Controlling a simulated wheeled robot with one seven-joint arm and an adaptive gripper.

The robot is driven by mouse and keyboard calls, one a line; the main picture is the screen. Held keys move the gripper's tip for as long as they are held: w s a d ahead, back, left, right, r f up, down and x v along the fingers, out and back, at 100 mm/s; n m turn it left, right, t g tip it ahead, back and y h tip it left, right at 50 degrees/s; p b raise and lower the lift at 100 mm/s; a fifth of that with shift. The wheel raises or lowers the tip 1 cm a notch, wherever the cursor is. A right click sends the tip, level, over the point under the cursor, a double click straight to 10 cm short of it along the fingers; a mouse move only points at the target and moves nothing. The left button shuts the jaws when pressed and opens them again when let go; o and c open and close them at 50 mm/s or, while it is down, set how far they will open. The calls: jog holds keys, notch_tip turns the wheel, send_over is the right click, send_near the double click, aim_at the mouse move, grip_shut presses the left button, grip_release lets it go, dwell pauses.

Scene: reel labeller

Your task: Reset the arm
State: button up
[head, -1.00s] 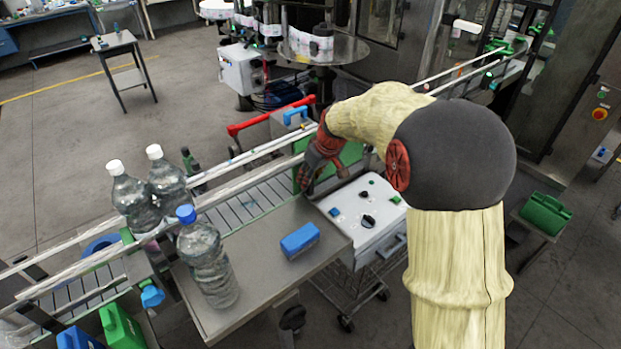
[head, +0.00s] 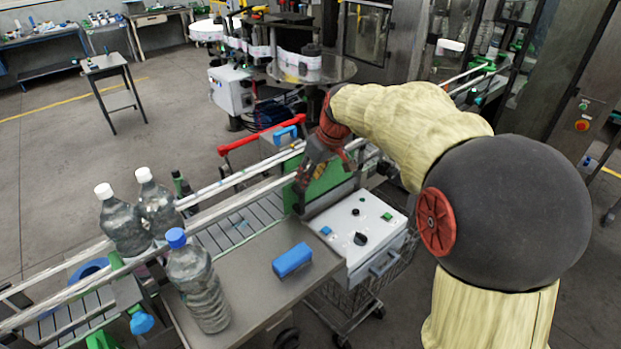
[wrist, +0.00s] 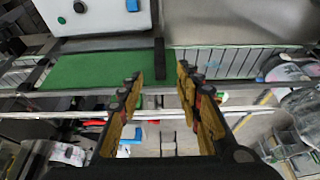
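My gripper (head: 306,186) hangs fingers down over the conveyor, beside the green panel (head: 325,185) and the white control box (head: 340,235). In the wrist view my gripper (wrist: 158,85) has its two fingers apart with nothing between them. The green panel also shows in the wrist view (wrist: 95,72), to the left of the fingers. My arm reaches in from the right in the head view.
A blue-capped bottle (head: 197,285) and a blue block (head: 292,260) stand on the metal side table (head: 243,308). Two white-capped bottles (head: 124,228) stand at the conveyor (head: 235,222). A red-handled cart (head: 255,138) is behind the conveyor. Open floor lies at upper left.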

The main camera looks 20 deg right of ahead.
dwell(0.3)
jog(key=s+a+f+m+b, duration=0.1)
jog(key=s+a+f+b, duration=0.2)
jog(key=s, duration=0.7)
jog(key=s+a+f+m+t+b, duration=0.1)
jog(key=s+a+f+b, duration=0.2)
jog(key=s, duration=0.7)
jog(key=s+a+f+m+h+b, duration=0.1)
jog(key=s+a+f+b, duration=0.2)
jog(key=s, duration=0.7)
jog(key=shift+s+a+b, duration=0.4)
jog(key=shift+a+b, duration=0.1)
jog(key=shift+b, duration=0.5)
